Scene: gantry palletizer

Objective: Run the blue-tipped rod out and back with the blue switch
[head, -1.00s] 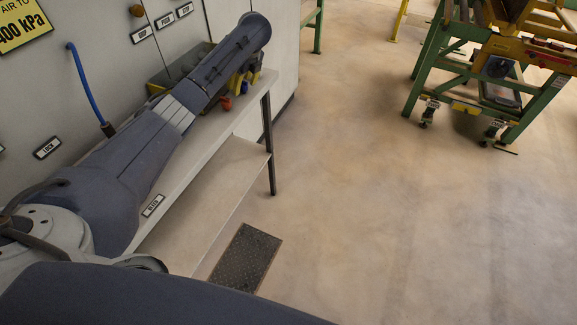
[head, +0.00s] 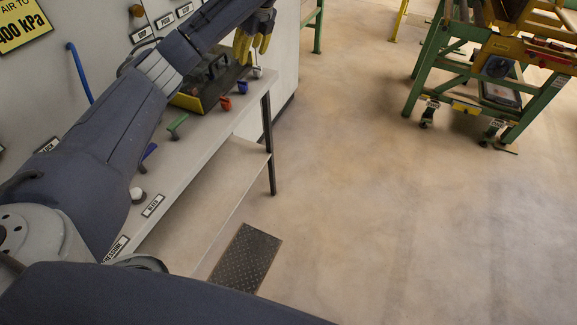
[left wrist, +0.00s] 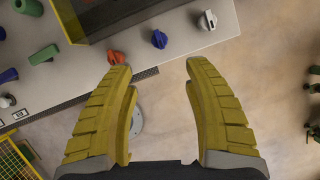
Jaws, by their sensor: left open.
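A small blue knob, likely the blue switch (head: 242,87), stands on the grey ledge between a red knob and a pale knob. It also shows in the left wrist view (left wrist: 159,39), beyond and between my fingertips, apart from them. My left gripper (head: 253,45) has yellow fingers, spread open and empty, above the far end of the ledge; its fingers fill the lower left wrist view (left wrist: 157,75). I cannot make out a blue-tipped rod. My right gripper is not in view.
The red knob (head: 226,103), pale knob (head: 257,71), green lever (head: 177,124) and an open dark-and-yellow box (head: 205,88) share the ledge (head: 195,145). A blue curved bar (head: 80,72) is on the grey panel. A green frame stands right; floor between is clear.

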